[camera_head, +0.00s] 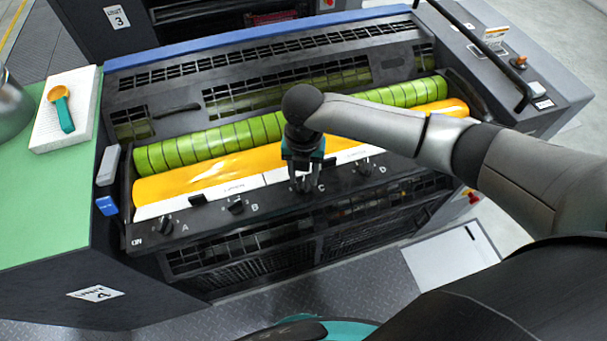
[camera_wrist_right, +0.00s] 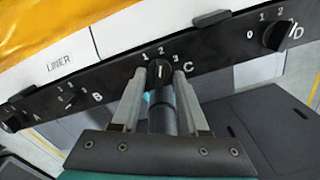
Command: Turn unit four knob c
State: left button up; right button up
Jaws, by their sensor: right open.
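Knob C (camera_wrist_right: 159,71) is a black knob on the dark front panel, with marks 1, 2 and 3 above it. Its white line points up, near the 2. My right gripper (camera_wrist_right: 160,88) is open, with one finger on each side of the knob. Contact between fingers and knob cannot be told. In the head view my right gripper (camera_head: 305,185) points down at the panel above the letter C and mostly hides the knob. My left gripper is not in view.
Knob A (camera_head: 166,226), knob B (camera_head: 236,206) and knob D (camera_head: 366,167) sit along the same panel. Behind it run a yellow roller (camera_head: 200,176) and green segments (camera_head: 215,137). A green-topped cabinet (camera_head: 40,210) stands left. A dark rail (camera_head: 480,50) is at back right.

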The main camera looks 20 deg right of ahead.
jog(key=shift+f, duration=0.5)
grip_shut()
dwell(0.3)
